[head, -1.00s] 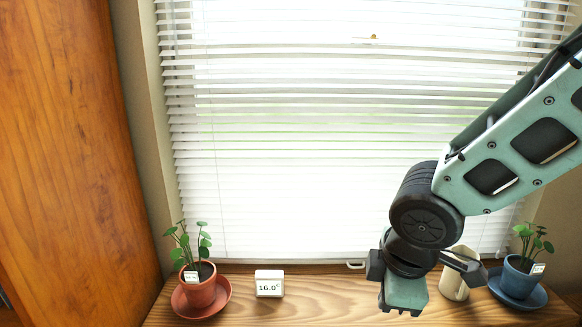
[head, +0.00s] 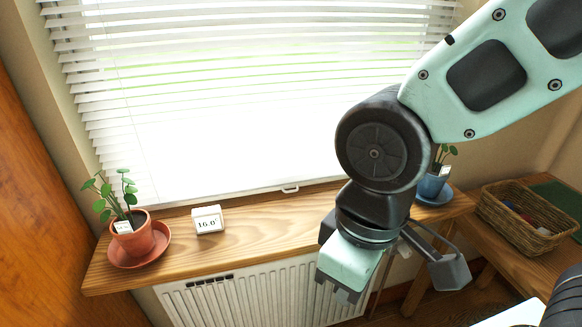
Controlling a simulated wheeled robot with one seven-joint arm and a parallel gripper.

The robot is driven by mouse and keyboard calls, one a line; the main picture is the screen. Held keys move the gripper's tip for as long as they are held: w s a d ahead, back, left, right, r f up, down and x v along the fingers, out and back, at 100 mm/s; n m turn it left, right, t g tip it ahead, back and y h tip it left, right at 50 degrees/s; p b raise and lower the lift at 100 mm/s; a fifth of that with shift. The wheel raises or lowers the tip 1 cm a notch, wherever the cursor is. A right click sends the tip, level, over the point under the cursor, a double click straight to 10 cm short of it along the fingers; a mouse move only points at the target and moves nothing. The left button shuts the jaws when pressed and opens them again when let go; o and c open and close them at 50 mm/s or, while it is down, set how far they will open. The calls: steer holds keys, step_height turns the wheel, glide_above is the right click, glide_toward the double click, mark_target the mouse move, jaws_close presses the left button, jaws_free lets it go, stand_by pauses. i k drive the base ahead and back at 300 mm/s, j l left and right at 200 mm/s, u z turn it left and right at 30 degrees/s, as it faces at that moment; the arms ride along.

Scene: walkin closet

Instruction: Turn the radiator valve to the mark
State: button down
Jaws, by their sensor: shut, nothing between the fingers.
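The white ribbed radiator (head: 235,298) is below the wooden window sill. My gripper (head: 340,292) points down in front of the radiator's right part; its jaws are shut and empty. It covers part of the radiator and sill behind it. A small pale shape (head: 403,250) shows behind my wrist near the radiator's right end; I cannot tell whether it is the valve. No mark can be made out.
A plant in a terracotta pot (head: 133,237) stands on the sill's left end, a blue-potted plant (head: 432,186) on its right. A wicker basket (head: 525,218) with small items sits on a wooden surface at right. White blinds (head: 230,100) cover the window.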

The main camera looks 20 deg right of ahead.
mark_target(405, 252)
steer(key=z, duration=1)
steer(key=k+j+z, duration=0.2)
steer(key=k+j, duration=0.15)
steer(key=j, duration=0.15)
